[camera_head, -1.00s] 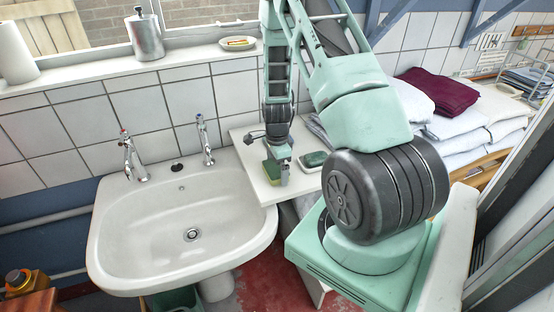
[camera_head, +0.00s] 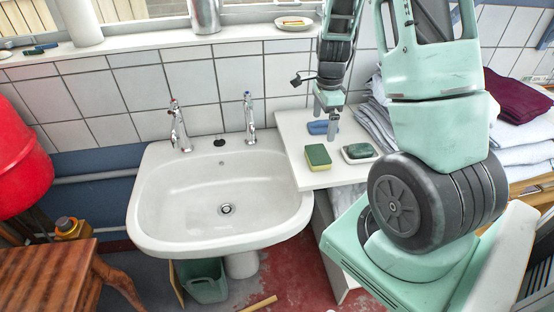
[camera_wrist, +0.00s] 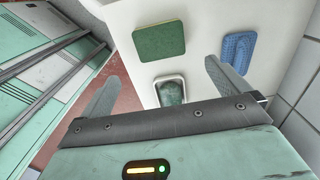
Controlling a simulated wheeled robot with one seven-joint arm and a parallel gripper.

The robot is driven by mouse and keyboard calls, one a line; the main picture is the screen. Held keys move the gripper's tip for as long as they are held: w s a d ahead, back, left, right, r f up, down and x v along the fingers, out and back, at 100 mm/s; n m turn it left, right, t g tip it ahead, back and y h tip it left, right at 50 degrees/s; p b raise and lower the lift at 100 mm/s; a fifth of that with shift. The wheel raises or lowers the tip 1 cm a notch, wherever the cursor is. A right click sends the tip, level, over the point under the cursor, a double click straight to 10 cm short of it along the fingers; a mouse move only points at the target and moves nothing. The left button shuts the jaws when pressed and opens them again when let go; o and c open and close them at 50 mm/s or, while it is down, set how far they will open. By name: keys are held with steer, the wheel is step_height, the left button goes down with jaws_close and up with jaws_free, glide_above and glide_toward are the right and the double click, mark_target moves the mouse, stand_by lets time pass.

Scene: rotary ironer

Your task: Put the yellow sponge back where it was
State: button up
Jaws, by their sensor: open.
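The yellow sponge (camera_head: 318,157) with a green top lies on the white shelf (camera_head: 312,181) to the right of the sink, near the shelf's left edge. In the wrist view its green face (camera_wrist: 159,42) is up, apart from my fingers. My gripper (camera_head: 328,124) is open and empty above the shelf, behind the sponge. In the wrist view my gripper (camera_wrist: 160,85) has its two fingers spread wide, with nothing held. A green soap in a white dish (camera_head: 358,152) sits right of the sponge. A blue cloth or sponge (camera_head: 322,127) lies behind, near my fingertips.
The white sink (camera_head: 220,190) with two taps stands left of the shelf. A windowsill (camera_head: 150,48) at the back holds a metal dispenser, a paper roll and a small dish (camera_head: 294,24). Folded linens (camera_head: 520,125) are stacked at right. A wooden table (camera_head: 45,275) stands front left.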

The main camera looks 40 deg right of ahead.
steer(key=a+r+n+y, duration=0.1)
steer(key=a+r+n, duration=0.2)
steer(key=a+n, duration=0.8)
steer(key=a+r+n, duration=0.4)
steer(key=a, duration=1.2)
steer(key=s+a+r+n, duration=0.3)
steer(key=s+a+n, duration=1.1)
steer(key=s+n, duration=0.3)
steer(key=shift+r, duration=0.2)
